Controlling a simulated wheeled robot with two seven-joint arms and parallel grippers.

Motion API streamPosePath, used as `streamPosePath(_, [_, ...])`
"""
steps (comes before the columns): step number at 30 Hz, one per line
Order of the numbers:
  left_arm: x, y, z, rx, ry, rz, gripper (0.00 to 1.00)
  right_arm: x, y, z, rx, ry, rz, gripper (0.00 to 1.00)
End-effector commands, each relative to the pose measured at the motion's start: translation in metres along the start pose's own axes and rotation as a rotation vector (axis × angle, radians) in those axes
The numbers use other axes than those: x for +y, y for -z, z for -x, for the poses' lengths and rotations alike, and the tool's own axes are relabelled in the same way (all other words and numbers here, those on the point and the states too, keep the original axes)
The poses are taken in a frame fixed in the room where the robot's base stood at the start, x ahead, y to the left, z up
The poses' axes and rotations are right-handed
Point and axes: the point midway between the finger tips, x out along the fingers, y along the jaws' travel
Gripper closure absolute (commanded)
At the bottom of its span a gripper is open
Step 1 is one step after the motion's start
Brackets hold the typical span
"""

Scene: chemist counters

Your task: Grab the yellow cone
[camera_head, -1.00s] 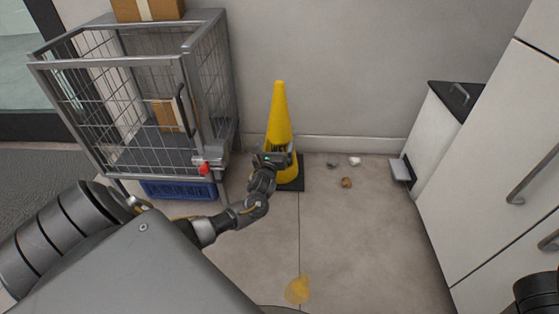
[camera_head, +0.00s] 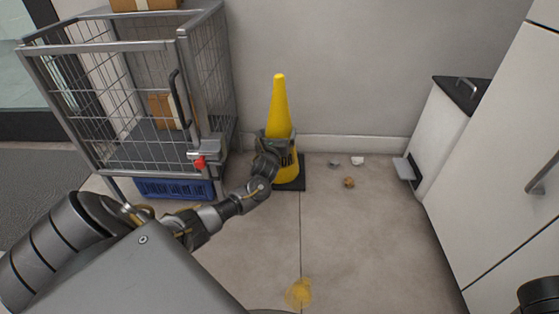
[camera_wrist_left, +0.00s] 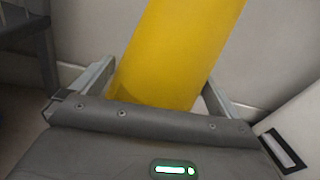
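The yellow cone (camera_head: 279,103) stands upright on its dark square base (camera_head: 295,184) on the floor by the back wall. My left gripper (camera_head: 275,138) is at the cone's mid-height, with its fingers spread to either side. In the left wrist view the cone (camera_wrist_left: 180,55) rises between the two fingers of the left gripper (camera_wrist_left: 160,78), leaning in the picture. The fingers are wide apart and very close to the cone's sides; firm contact on both sides does not show.
A wire cage cart (camera_head: 120,50) with a cardboard box (camera_head: 168,110) stands left of the cone, a blue crate (camera_head: 175,188) low beneath it. White cabinets (camera_head: 490,180) stand at right. Small pale and brown bits (camera_head: 349,182) and a yellow patch (camera_head: 299,292) are on the floor.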

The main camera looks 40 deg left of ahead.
Motion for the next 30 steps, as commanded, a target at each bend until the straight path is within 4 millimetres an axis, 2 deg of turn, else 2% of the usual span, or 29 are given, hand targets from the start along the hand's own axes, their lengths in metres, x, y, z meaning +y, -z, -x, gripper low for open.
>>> streamPosePath(2, [0.0,0.0,0.0,0.0,0.0,0.0,0.1,0.0,0.0,0.0,-0.001,-0.001,0.0,0.64])
streamPosePath(17, [0.0,0.001,0.001,0.001,0.001,0.0,0.76,0.001,-0.001,0.002,-0.007,-0.003,0.001,0.64])
streamPosePath(26, [-0.001,-0.005,0.0,-0.006,0.002,0.003,0.76,0.001,-0.002,0.0,-0.008,-0.003,0.001,0.64])
streamPosePath(30, [-0.003,-0.015,-0.001,-0.007,0.002,0.003,0.76,0.0,-0.005,-0.007,-0.01,0.0,0.001,0.64])
